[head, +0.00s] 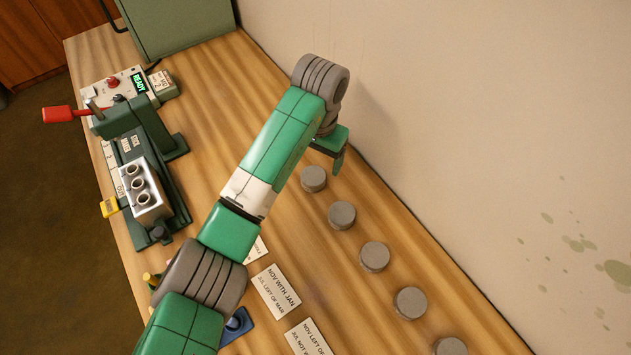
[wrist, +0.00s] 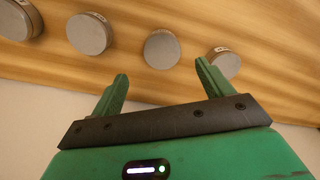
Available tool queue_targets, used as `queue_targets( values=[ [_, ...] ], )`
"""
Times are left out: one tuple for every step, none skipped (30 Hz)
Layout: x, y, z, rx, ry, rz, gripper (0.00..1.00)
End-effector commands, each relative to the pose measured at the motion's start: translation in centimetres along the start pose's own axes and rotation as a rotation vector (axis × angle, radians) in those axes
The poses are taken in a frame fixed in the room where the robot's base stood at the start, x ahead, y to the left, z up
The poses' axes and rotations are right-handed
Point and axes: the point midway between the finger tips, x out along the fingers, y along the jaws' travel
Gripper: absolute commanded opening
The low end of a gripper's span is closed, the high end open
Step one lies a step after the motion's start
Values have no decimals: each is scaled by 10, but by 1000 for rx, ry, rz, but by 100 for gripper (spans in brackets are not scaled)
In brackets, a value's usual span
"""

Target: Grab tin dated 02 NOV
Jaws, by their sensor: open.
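Several round grey tins stand in a row along the wall side of the table. In the head view they run from a far tin (head: 313,179) past others (head: 342,215) (head: 374,256) (head: 411,302) to one cut off at the bottom edge (head: 450,347). The wrist view shows four-odd lids' worth of the row, including one tin (wrist: 162,49) ahead of the gap between the fingers. Small pale labels show on some sides, but no date is legible, so I cannot tell which is 02 NOV. My gripper (wrist: 162,74) is open and empty, near the row's far end.
Printed cards lie left of the row; one (head: 277,291) reads "NOV WITH JAN", another (head: 308,339) begins "NOV LEFT OF". A green press-like device (head: 135,135) with a red handle (head: 57,114) and a silver block (head: 146,193) stands at left. The wall (head: 450,120) is close on the right.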

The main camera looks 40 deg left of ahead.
Motion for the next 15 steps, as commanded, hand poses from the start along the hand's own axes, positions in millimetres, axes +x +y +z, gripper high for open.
queue_targets(
  values=[
    [9, 0, 1, 0, -3, 0, 79],
    [14, 0, 1, 0, -3, 0, 79],
    [19, 0, 1, 0, -2, 1, 79],
    [21, 0, 0, 0, 0, 1, 79],
    [22, 0, 0, 1, 1, 1, 79],
    [21, 0, 0, 1, 1, 1, 79],
    [22, 0, 0, 1, 2, 1, 79],
    [23, 0, 0, 1, 1, 0, 79],
    [27, -1, 0, 1, 1, 0, 79],
    [31, -1, 1, 1, 0, 0, 79],
    [35, -2, 1, 1, 0, 0, 79],
    [43, -3, 2, 0, 0, 0, 79],
    [49, -4, 2, 0, 0, -1, 79],
    [55, -4, 2, 1, 0, -1, 79],
    [62, -4, 2, 1, -1, 0, 79]
  ],
)
